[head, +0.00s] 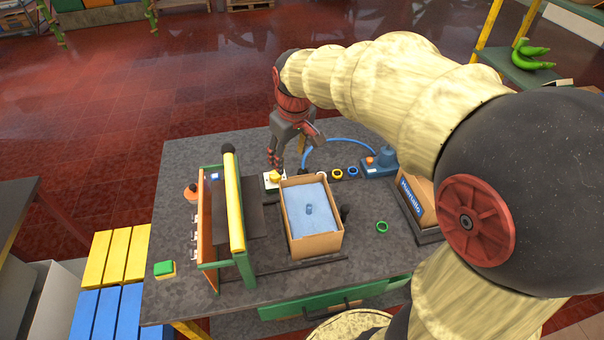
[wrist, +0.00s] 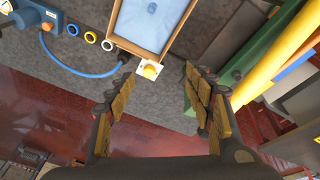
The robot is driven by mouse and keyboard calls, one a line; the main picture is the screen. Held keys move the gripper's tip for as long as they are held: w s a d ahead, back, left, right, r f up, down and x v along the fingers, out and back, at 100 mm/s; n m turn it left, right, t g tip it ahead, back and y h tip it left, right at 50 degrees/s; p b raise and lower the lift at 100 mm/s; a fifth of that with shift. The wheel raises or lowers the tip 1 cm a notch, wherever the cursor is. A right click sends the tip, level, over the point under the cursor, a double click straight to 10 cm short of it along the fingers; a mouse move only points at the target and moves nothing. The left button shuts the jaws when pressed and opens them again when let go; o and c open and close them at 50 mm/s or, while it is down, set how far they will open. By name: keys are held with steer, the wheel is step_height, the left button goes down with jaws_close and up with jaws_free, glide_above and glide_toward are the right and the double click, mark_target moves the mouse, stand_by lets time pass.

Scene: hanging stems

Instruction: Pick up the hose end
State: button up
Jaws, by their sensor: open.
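A thin blue hose (head: 335,139) arcs over the grey table from a blue device (head: 378,163) towards the cardboard box. Its free end (head: 304,168) lies by the box's back edge, close to my gripper. In the wrist view the hose (wrist: 85,73) runs to the left fingertip, where its end (wrist: 122,61) shows only partly. My gripper (head: 289,161) points down above the back of the table, open and empty. In the wrist view the fingers (wrist: 157,76) stand wide apart, with the hose end beside the left finger, not between them. I cannot tell whether they touch.
A yellow button on a white plate (wrist: 150,71) lies between the fingertips in view. The cardboard box (head: 316,246) holds a light blue surface. A green and yellow frame (head: 236,205) stands left of it. Coloured rings (head: 381,227) lie to the right.

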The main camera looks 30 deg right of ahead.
steer(key=w+d+f+n+g+p, duration=0.1)
steer(key=w+d+f+n+p, duration=0.1)
steer(key=w+d+f, duration=0.6)
steer(key=n+g, duration=0.1)
steer(key=g, duration=0.1)
glide_above(303, 171)
steer(key=f, duration=0.9)
steer(key=f+p, duration=0.1)
steer(key=f, duration=0.4)
steer(key=shift+s+a, duration=0.1)
steer(key=shift+a, duration=0.3)
steer(key=f, duration=0.5)
steer(key=f+b, duration=0.1)
steer(key=f, duration=0.2)
steer(key=shift+w+d, duration=0.2)
steer(key=shift+d, duration=0.2)
steer(key=shift+c, duration=0.8)
steer(key=c, duration=1.1)
steer(key=shift+c, duration=0.6)
